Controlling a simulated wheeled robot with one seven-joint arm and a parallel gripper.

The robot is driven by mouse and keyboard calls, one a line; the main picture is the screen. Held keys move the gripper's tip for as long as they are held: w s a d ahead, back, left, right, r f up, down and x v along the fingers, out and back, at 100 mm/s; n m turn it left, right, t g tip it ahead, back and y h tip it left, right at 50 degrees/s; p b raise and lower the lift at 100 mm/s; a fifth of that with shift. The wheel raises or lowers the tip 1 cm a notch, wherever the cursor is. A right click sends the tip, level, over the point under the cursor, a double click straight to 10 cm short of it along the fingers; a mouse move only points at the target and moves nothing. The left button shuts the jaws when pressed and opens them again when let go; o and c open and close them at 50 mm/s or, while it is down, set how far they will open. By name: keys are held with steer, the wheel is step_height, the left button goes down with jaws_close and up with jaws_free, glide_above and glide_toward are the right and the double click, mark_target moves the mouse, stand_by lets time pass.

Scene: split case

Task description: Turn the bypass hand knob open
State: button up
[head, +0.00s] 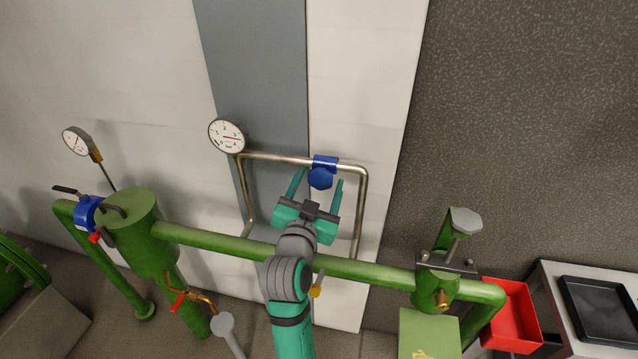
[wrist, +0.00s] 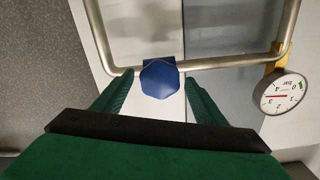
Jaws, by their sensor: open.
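The bypass hand knob (head: 320,179) is a blue, many-sided knob on a blue valve body (head: 325,162), set in the top run of a thin metal bypass pipe (head: 275,158). In the wrist view the knob (wrist: 160,79) shows face-on, between and beyond the fingers. My teal gripper (head: 319,186) is open and empty. Its fingers point up at the knob, one to each side, with gaps between them and it. In the wrist view the dark green fingers of my gripper (wrist: 158,95) frame the knob. Whether the fingertips reach the knob's depth I cannot tell.
A round gauge (head: 227,136) sits at the bypass pipe's left corner. A thick green pipe (head: 375,272) runs across below the bypass. A green vessel (head: 140,235) with a blue valve stands at left. A red bin (head: 512,318) and a black tray (head: 600,308) are at lower right.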

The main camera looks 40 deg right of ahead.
steer(key=shift+a, duration=0.15)
steer(key=shift+c, duration=1.1)
steer(key=shift+s, duration=0.1)
steer(key=c, duration=0.8)
